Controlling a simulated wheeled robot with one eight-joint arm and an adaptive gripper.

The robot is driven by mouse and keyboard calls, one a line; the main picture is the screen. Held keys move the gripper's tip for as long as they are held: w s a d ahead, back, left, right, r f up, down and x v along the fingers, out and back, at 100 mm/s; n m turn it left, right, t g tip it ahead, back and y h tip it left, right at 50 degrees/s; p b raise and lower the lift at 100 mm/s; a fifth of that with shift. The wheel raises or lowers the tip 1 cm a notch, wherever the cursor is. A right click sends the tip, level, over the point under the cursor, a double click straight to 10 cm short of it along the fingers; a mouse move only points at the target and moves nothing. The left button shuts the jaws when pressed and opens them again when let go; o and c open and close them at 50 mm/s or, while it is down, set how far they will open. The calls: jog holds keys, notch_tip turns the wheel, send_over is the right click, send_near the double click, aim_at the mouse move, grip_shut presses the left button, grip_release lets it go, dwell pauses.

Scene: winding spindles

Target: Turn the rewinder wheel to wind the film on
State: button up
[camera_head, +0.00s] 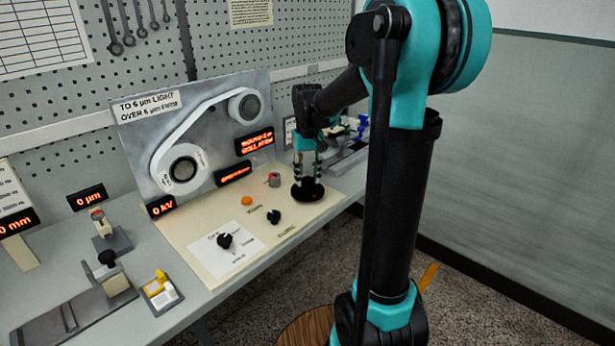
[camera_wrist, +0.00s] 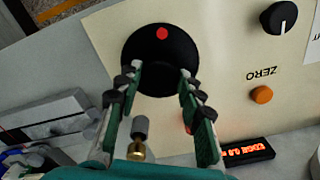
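The rewinder wheel appears to be the black disc (camera_head: 308,191) at the right end of the cream panel. In the wrist view the disc (camera_wrist: 160,52) has a red dot near its far edge. My gripper (camera_head: 306,158) points down over it. In the wrist view its two fingers (camera_wrist: 161,72) are apart, with fingertips over the disc's near part; I cannot tell whether they touch it. A grey cylinder with a brass end (camera_wrist: 141,135) shows between the fingers. The film is a pale band (camera_head: 203,115) running around a lower reel (camera_head: 183,169) and an upper reel (camera_head: 246,105).
The cream panel (camera_head: 215,255) also carries black knobs (camera_head: 274,217), an orange button (camera_head: 246,201) and a small grey-pink cylinder (camera_head: 274,180). Lit red displays (camera_head: 254,143) stand behind. Devices (camera_head: 345,140) lie beyond my gripper on the grey bench. A pegboard (camera_head: 215,40) rises behind.

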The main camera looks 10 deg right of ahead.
jog(key=c, duration=0.4)
jog(key=shift+o, duration=0.2)
jog(key=shift+m, duration=0.4)
jog(key=m, duration=0.3)
jog(key=shift+m, duration=0.4)
jog(key=m, duration=1)
jog(key=shift+m, duration=0.4)
jog(key=m, duration=0.4)
jog(key=shift+m, duration=0.3)
